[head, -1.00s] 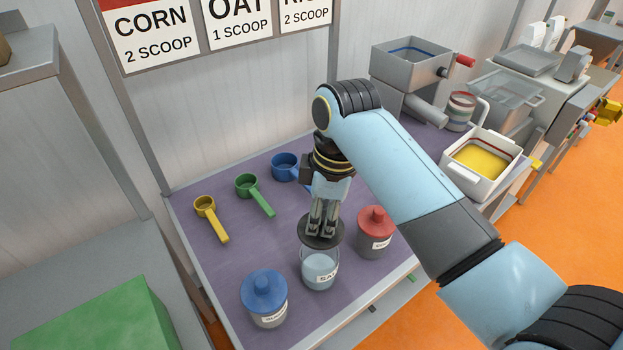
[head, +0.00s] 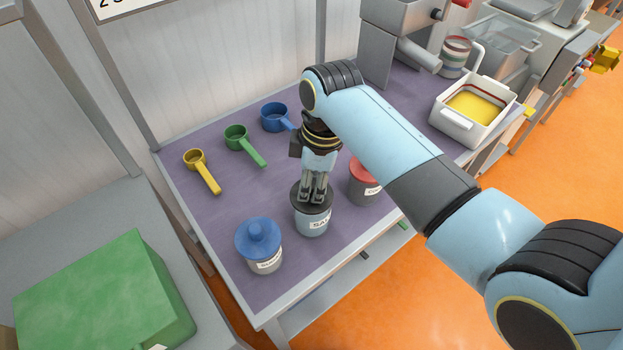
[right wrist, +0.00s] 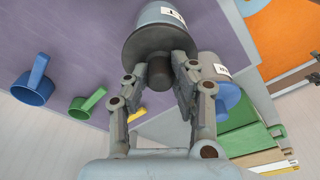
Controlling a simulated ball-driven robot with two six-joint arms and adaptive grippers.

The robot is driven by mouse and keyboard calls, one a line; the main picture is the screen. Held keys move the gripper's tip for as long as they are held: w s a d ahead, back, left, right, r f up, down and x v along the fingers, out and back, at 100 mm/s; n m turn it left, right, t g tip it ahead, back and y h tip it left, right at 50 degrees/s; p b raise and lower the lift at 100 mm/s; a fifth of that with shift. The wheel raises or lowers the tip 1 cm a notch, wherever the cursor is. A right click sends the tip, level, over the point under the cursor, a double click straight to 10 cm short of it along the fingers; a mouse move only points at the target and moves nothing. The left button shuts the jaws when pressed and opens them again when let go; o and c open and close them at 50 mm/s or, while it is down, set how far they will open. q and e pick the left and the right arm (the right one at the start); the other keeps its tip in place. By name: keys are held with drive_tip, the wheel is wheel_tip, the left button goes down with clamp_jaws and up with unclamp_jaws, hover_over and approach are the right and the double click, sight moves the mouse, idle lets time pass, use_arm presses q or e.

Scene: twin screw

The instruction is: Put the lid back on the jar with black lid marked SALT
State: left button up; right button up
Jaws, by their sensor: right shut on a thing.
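The clear jar (head: 313,225) with pale contents and a label starting "SA" stands upright on the purple table mat. Its black lid (head: 298,199) sits level at the jar's mouth, with no clear gap showing; I cannot tell whether it is fully seated. My right gripper (head: 313,198) points down from above and is shut on the lid's knob. In the right wrist view the fingers (right wrist: 160,78) close around the knob, below the dark lid (right wrist: 152,42) and the jar (right wrist: 155,14). My left gripper is not in view.
A blue-lidded jar (head: 262,245) stands left of it, a red-lidded jar (head: 362,185) close on the right. Yellow (head: 205,172), green (head: 245,143) and blue (head: 276,116) scoops lie behind. A white bin (head: 470,108) with yellow contents is at right.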

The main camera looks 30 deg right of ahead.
drive_tip(key=shift+p, duration=0.55)
idle(1.0)
drive_tip(key=shift+f, duration=0.1)
idle(1.0)
drive_tip(key=o, duration=1.5)
drive_tip(key=shift+r, duration=3.5)
clamp_jaws()
